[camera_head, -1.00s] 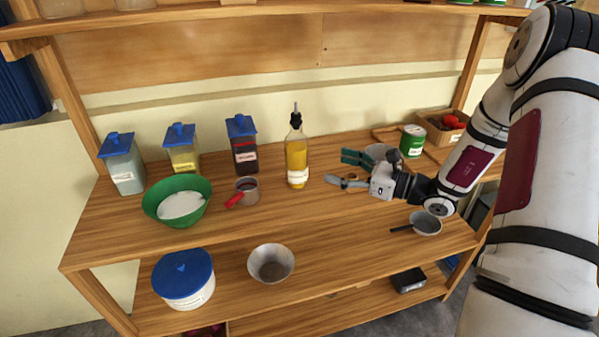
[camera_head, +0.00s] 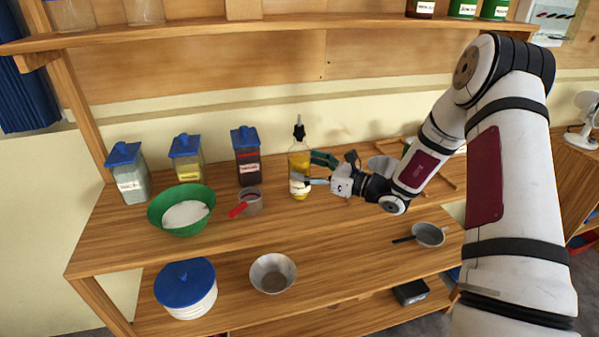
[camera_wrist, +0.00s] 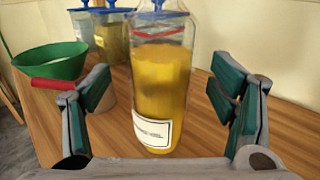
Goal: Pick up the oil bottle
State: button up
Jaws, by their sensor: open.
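The oil bottle (camera_head: 299,161) is clear glass with yellow oil, a white label and a dark spout. In the wrist view the bottle (camera_wrist: 160,90) stands ahead, between the open fingers of my gripper (camera_wrist: 168,95). Gaps show on both sides, so the fingers are not closed on it.
Left of the bottle stand a small cup with a red handle (camera_head: 238,210), a green bowl (camera_head: 160,212) of white powder and several blue-lidded jars (camera_head: 247,165). Right of my gripper a grey bowl (camera_head: 378,163) is partly hidden. The shelf front (camera_head: 300,218) is clear.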

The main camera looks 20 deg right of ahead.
jog(key=x, duration=0.3)
jog(key=c, duration=1.8)
jog(key=shift+r, duration=0.1)
grip_shut()
jog(key=shift+r, duration=0.1)
